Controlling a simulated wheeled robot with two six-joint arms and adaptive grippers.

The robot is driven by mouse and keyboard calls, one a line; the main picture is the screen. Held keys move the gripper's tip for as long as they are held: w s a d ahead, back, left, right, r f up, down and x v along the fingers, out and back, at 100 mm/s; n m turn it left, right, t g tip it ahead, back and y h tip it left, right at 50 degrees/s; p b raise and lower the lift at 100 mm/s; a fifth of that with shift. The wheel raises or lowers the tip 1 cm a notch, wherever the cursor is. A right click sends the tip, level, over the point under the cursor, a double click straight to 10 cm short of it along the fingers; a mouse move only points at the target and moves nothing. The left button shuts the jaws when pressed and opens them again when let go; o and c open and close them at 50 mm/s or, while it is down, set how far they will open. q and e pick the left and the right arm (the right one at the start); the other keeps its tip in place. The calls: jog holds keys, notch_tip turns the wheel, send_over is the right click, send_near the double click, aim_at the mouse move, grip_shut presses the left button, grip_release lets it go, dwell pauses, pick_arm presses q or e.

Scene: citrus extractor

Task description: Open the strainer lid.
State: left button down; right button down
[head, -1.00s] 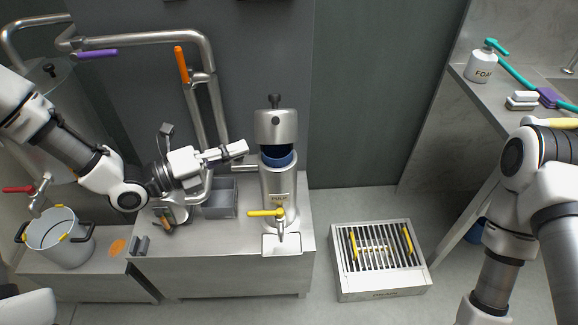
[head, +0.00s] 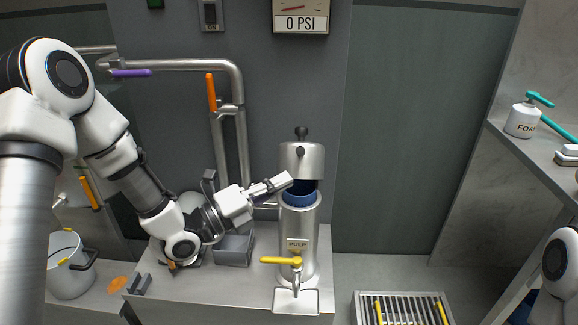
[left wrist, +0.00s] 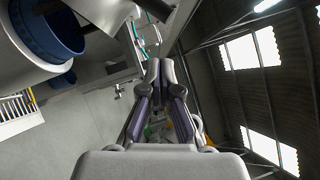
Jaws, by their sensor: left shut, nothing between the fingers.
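The strainer (head: 299,240) is an upright metal cylinder labelled PULP, with a blue ring (head: 298,198) at its top. Its lid (head: 302,160), a metal cap with a black knob, stands raised above the ring, with a dark gap between them. My left gripper (head: 285,181) is shut and empty, its tips at the lid's lower left edge; I cannot tell whether they touch. In the left wrist view the shut fingers (left wrist: 160,68) point past the strainer, whose blue ring (left wrist: 48,32) shows at the upper left. My right gripper is out of view.
A yellow valve handle (head: 281,261) sticks out at the strainer's front. A grey bin (head: 234,250) stands left of it, under my left arm. Pipes with an orange handle (head: 211,92) rise behind. A gauge (head: 301,21) reads 0 PSI. A floor grate (head: 402,308) lies at the lower right.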

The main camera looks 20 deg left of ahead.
aim_at(301, 153)
pick_arm(q)
jog(key=w, duration=0.1)
jog(key=w+r, duration=0.1)
jog(key=w, duration=0.2)
jog(key=shift+w+d+r+p, duration=0.25)
jog(key=shift+w+r+p, duration=0.05)
jog(key=shift+w+r, duration=0.05)
jog(key=shift+r, duration=0.15)
